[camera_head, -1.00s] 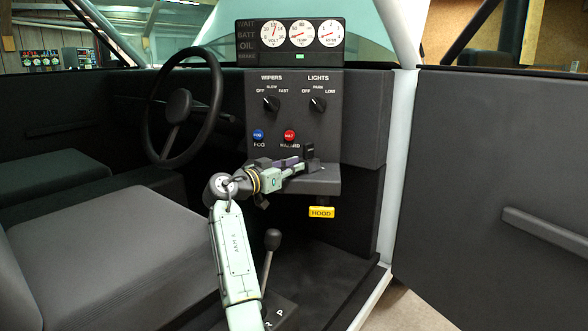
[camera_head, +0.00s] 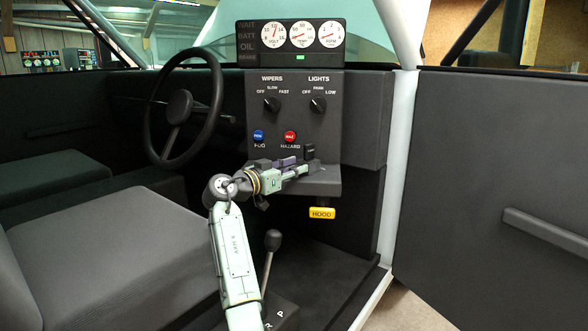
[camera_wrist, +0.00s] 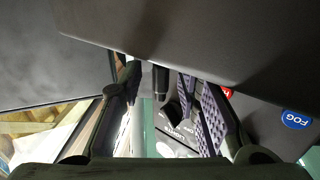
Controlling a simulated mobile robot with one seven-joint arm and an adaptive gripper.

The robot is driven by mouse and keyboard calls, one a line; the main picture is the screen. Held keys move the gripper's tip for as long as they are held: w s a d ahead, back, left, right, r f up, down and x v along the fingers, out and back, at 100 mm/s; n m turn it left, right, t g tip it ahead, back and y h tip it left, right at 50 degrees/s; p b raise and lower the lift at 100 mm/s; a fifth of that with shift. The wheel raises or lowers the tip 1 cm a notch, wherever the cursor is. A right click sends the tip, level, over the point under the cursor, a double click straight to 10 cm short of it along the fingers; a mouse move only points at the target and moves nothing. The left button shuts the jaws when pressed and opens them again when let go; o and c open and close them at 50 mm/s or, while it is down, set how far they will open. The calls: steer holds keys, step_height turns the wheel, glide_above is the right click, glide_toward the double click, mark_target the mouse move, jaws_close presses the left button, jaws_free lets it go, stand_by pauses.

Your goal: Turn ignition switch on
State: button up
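My gripper (camera_head: 300,168) is at the lower part of the dark dash panel, below the red hazard button, with its fingers pointing right. In the wrist view my gripper (camera_wrist: 160,92) has its two fingers apart, with a short black cylindrical part (camera_wrist: 161,78) between them. I cannot tell whether the fingers touch it. A small dark upright part (camera_head: 309,151) shows just above my fingertips in the head view. No ignition label is readable, so I cannot say for certain which part is the ignition switch.
The panel carries the wipers knob (camera_head: 272,104), lights knob (camera_head: 318,104), blue fog button (camera_head: 258,135) and red hazard button (camera_head: 290,137). A yellow hood handle (camera_head: 321,213) hangs below. The steering wheel (camera_head: 181,108) is left, the gear lever (camera_head: 271,250) below, the open door (camera_head: 510,150) right.

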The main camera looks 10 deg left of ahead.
steer(key=v, duration=1.1)
steer(key=shift+s+a, duration=0.3)
